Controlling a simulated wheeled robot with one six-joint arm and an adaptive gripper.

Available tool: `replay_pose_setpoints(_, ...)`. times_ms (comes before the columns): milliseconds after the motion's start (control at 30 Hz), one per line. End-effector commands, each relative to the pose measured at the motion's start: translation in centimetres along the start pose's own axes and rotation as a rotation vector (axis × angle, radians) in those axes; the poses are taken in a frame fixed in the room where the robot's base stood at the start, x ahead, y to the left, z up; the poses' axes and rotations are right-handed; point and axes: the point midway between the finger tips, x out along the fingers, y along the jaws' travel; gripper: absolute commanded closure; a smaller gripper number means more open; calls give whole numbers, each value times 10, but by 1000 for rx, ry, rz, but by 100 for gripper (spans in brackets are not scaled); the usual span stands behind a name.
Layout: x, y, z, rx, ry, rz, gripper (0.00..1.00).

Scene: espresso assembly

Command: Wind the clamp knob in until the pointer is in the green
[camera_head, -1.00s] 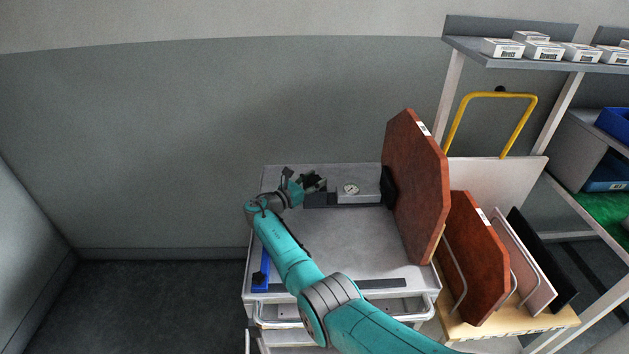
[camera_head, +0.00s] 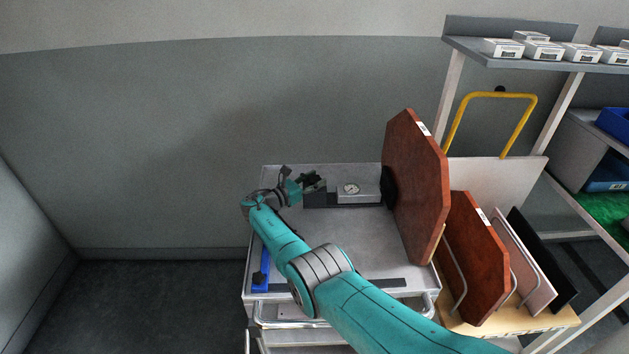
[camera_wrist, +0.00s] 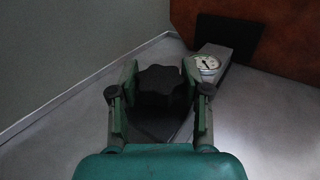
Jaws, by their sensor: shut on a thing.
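The dark lobed clamp knob (camera_wrist: 159,85) sits between the two fingers of my gripper (camera_wrist: 160,92) in the wrist view. The fingers are shut on its sides. In the head view my gripper (camera_head: 306,183) is at the left end of the clamp bar (camera_head: 322,199), and the arm hides part of the knob. The round white dial (camera_head: 351,188) is on the grey clamp body to the right. It also shows in the wrist view (camera_wrist: 207,63), with a dark pointer too small to read against any green band.
The clamp lies along the back of a grey cart top (camera_head: 345,240). A brown panel (camera_head: 416,180) stands upright at its right, against a black pad (camera_head: 388,187). A blue item (camera_head: 261,272) lies at the front left. The middle of the cart top is clear.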

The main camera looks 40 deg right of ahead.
Motion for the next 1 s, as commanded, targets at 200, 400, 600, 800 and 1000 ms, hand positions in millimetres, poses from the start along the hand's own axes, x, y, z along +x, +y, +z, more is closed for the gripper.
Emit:
replay_pose_setpoints(200, 0, 0, -1, -1, 1, 0, 30)
replay_pose_setpoints(400, 0, 0, 0, 0, 0, 0, 27)
replay_pose_setpoints(600, -4, 0, 0, 0, 0, 1, 27)
replay_pose_setpoints(800, -30, 0, -1, 0, 1, 3, 27)
replay_pose_setpoints(1000, -71, 1, -1, 0, 1, 4, 27)
